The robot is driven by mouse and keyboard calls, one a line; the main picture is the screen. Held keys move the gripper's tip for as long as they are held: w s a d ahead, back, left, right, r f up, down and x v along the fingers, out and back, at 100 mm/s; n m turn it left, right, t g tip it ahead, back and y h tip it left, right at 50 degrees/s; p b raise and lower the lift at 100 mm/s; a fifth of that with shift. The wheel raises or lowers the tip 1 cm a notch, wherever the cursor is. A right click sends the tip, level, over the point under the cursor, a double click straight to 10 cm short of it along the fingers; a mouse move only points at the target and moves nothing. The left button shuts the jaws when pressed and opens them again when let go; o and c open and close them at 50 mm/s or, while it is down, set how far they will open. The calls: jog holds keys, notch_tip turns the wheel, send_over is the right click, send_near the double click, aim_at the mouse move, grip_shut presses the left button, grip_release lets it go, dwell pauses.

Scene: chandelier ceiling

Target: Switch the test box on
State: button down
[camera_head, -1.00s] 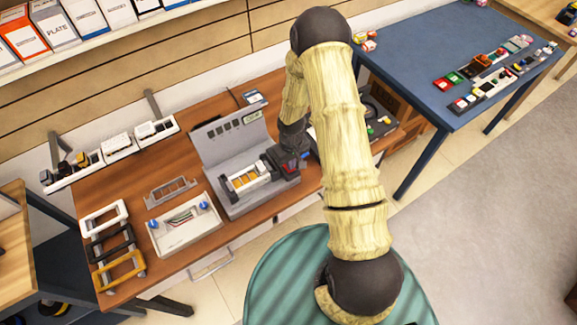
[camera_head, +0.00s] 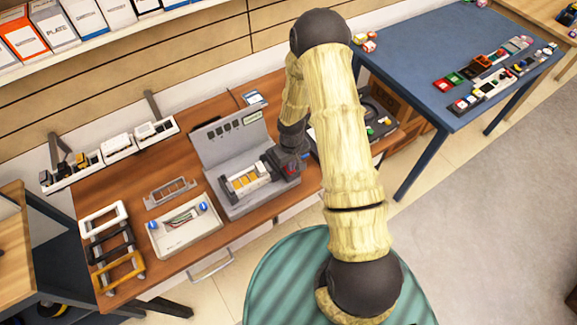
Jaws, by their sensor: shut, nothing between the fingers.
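The grey test box (camera_head: 234,146) stands on the brown wooden table, with an upright back panel and a flat base. A white part with orange-yellow inserts (camera_head: 245,181) sits in its base. My gripper (camera_head: 289,166) is at the right side of the box's base, close to a small red spot there. It is dark, small and partly hidden by my arm, and it appears shut with nothing held. I cannot tell whether it touches the box. The box's switch cannot be made out clearly.
A white tray with wires and blue knobs (camera_head: 184,226), a grey frame (camera_head: 170,192) and several coloured frames (camera_head: 110,246) lie left of the box. White bins (camera_head: 115,148) stand behind. A dark device (camera_head: 382,118) stands to the right. A blue table (camera_head: 415,55) is farther right.

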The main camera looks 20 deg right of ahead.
notch_tip(320, 180, up, 6)
jog(key=p, duration=0.4)
jog(key=shift+r, duration=0.25)
dwell(0.6)
jog(key=s+r+m+t+b, duration=0.1)
jog(key=s+r+b, duration=0.1)
jog(key=s+r, duration=0.5)
jog(key=s+r+m+t+b, duration=0.1)
jog(key=s+r+m+b, duration=0.1)
jog(key=s+r, duration=0.5)
notch_tip(320, 180, up, 6)
jog(key=shift+s+m+t+b, duration=0.2)
jog(key=shift+m+t+b, duration=0.1)
jog(key=shift+b, duration=0.4)
